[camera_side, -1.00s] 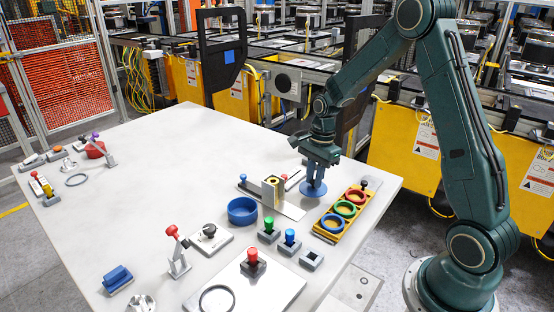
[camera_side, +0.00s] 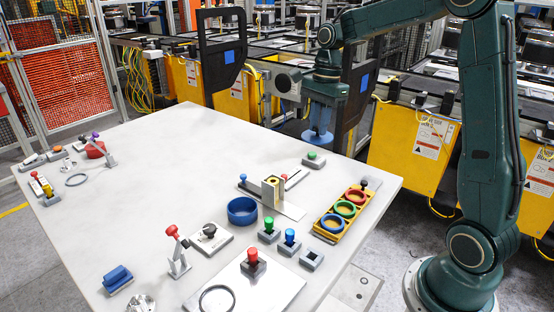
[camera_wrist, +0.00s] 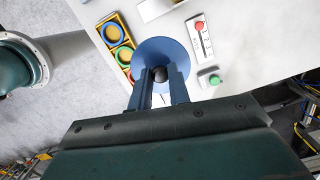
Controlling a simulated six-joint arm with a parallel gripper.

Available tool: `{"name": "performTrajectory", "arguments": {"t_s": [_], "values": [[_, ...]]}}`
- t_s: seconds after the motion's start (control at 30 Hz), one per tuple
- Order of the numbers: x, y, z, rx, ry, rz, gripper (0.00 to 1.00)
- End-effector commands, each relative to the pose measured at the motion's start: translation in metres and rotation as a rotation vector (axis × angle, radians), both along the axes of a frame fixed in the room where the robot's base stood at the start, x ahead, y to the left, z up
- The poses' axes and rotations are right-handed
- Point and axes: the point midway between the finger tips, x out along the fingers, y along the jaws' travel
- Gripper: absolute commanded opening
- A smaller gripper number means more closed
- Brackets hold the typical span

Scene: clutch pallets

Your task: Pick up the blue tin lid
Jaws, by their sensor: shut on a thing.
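The blue tin lid (camera_side: 318,137) is a flat blue disc hanging in the air above the far right part of the table. My gripper (camera_side: 322,120) is shut on it from above. In the wrist view the lid (camera_wrist: 161,62) is a round blue disc with a dark knob at its middle, and the fingers of my gripper (camera_wrist: 159,78) close on that knob. A blue round tin (camera_side: 242,211), seemingly open, stands on the table near its middle, left of and well below the lid.
A yellow tray (camera_side: 334,227) with red, green and blue rings lies at the right edge. A grey block with a green button (camera_side: 313,159) sits below the lid. A metal fixture (camera_side: 272,190) stands between it and the tin. The table's left middle is clear.

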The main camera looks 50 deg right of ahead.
Motion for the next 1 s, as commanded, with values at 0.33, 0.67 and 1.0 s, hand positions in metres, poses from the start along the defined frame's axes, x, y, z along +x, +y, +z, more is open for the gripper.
{"name": "performTrajectory", "arguments": {"t_s": [0.33,0.67,1.0], "values": [[0.0,0.0,0.002,0.0,0.0,0.0,0.0],[0.001,0.001,0.0,0.0,0.0,0.0,0.0],[0.03,0.033,-0.018,0.001,0.001,0.007,0.0]]}}
